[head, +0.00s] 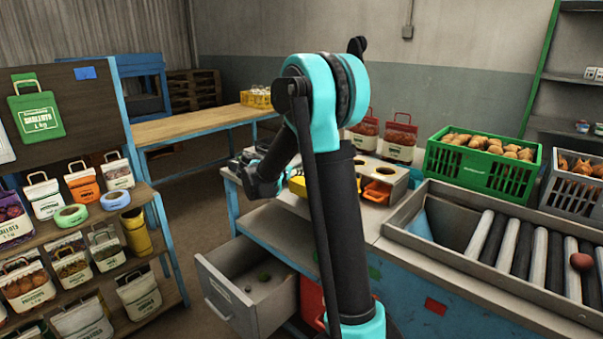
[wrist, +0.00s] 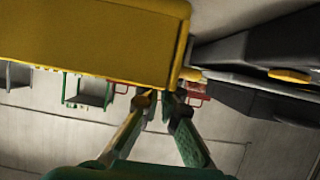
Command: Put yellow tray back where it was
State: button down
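The yellow tray (wrist: 90,40) fills the upper left of the wrist view, close to the camera. In the head view a small yellow part (head: 297,186) shows on the workbench just left of my arm; most of it is hidden behind the arm. My gripper (wrist: 160,98) has its two fingers drawn close together at the tray's lower right corner. It looks shut on the tray's edge, though the very tips are partly hidden. In the head view my arm hides the fingers.
An open grey drawer (head: 236,308) juts out under the workbench. A green crate (head: 470,178) and a roller conveyor (head: 455,264) stand right. Shelves of sacks (head: 45,247) stand left.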

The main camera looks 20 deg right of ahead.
jog(key=shift+f, duration=0.15)
jog(key=c, duration=2.2)
grip_release()
jog(key=o, duration=0.5)
